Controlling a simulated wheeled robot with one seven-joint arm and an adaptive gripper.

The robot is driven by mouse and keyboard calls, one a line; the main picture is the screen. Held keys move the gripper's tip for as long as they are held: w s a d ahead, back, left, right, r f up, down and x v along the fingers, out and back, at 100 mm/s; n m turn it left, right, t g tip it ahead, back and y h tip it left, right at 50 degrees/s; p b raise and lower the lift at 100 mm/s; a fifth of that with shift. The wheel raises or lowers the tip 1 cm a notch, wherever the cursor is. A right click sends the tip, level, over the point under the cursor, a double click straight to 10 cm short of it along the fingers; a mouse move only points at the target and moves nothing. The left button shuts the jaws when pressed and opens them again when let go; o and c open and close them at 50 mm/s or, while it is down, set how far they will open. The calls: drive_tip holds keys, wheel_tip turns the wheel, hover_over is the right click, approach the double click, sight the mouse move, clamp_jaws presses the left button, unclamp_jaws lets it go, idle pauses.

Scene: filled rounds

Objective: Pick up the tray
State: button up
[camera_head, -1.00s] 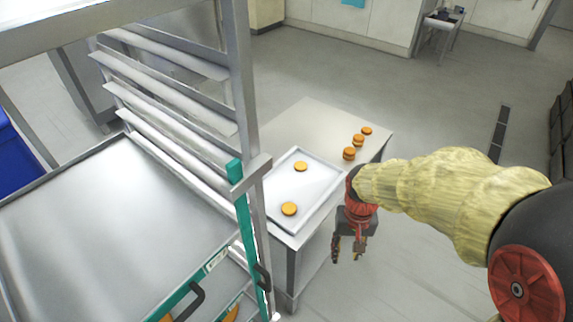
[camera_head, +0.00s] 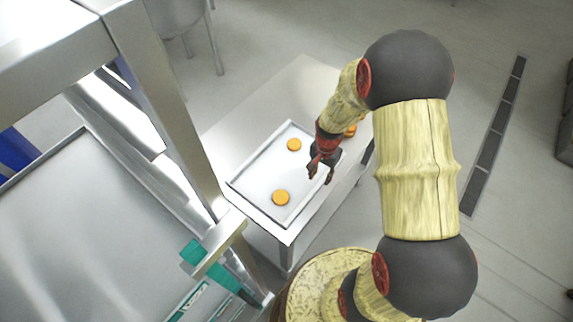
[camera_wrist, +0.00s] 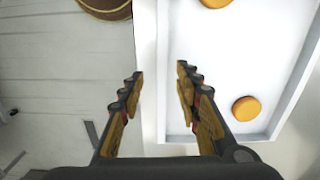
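The tray (camera_head: 262,166) is a shallow pale metal tray lying flat on a metal table (camera_head: 291,85). Two orange rounds lie on it, one toward the back (camera_head: 294,145) and one toward the front (camera_head: 281,198). My gripper (camera_head: 320,172) is open and empty at the tray's right edge, pointing down. In the wrist view the tray (camera_wrist: 205,62) shows with a round (camera_wrist: 246,108). There the fingers of my gripper (camera_wrist: 160,72) stand apart, one on each side of the tray's long rim. I cannot tell how high above the rim they are.
A metal rack (camera_head: 165,95) with a green-edged front stands close on the left, holding a large empty tray (camera_head: 85,215). Open floor lies to the right.

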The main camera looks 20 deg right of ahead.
sight(317, 186)
drive_tip(key=shift+f+m, duration=0.3)
drive_tip(key=shift+f, duration=0.1)
drive_tip(key=shift+a+f, duration=0.2)
drive_tip(key=shift+f, duration=3.3)
drive_tip(key=shift+c, duration=0.3)
drive_tip(key=c, duration=0.7)
drive_tip(key=shift+r, duration=0.1)
clamp_jaws()
